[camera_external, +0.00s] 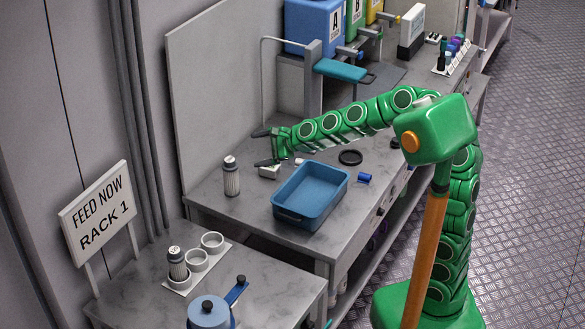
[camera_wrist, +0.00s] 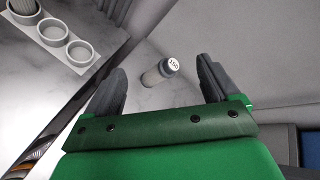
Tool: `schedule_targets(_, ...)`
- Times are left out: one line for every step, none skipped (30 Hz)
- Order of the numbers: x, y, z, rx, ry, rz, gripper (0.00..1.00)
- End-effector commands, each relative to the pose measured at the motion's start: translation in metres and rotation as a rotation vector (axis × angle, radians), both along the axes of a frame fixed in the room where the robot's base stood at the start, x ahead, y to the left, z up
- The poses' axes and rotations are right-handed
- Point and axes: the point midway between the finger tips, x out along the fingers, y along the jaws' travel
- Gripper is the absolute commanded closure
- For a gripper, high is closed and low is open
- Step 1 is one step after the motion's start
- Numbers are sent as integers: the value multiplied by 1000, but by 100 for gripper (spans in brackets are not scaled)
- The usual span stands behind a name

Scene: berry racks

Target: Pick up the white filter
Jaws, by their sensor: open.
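A white ribbed cylinder with a grey cap, likely the white filter (camera_external: 231,177), stands upright on the grey bench left of the blue tray. In the wrist view the filter (camera_wrist: 157,75) shows ahead, between the finger lines, with a marked cap. My gripper (camera_external: 262,148) is open and empty, its fingers pointing left above the bench, apart from the filter. In the wrist view my gripper (camera_wrist: 160,66) has both dark fingers spread wide. A similar capped cylinder (camera_external: 178,265) stands in a cup on the nearer table.
A blue tray (camera_external: 318,210) sits on the bench near its front edge. A small white block (camera_external: 268,172), a black ring (camera_external: 350,157) and a blue cylinder (camera_external: 364,177) lie around it. A tall grey panel (camera_external: 215,95) stands behind the filter. The bench right around the filter is clear.

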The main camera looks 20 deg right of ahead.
Motion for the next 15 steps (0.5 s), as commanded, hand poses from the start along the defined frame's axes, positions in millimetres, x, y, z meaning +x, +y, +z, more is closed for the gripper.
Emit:
schedule_targets(8,14,-8,48,38,-49,12)
schedule_targets(14,21,-11,81,63,-86,12)
schedule_targets(23,29,-15,125,91,-137,12)
schedule_targets(28,34,-18,157,113,-174,12)
schedule_targets(35,39,-22,189,134,-213,12)
schedule_targets(42,46,-30,229,167,-263,12)
schedule_targets(47,50,-36,258,188,-304,12)
schedule_targets(52,54,-41,287,208,-341,12)
schedule_targets(58,59,-49,327,237,-393,12)
schedule_targets(63,62,-56,356,257,-434,12)
schedule_targets(67,65,-64,381,278,-472,12)
schedule_targets(73,68,-75,417,300,-528,12)
schedule_targets(77,69,-82,445,318,-568,12)
schedule_targets(81,71,-89,472,332,-607,12)
schedule_targets(87,71,-99,508,349,-661,12)
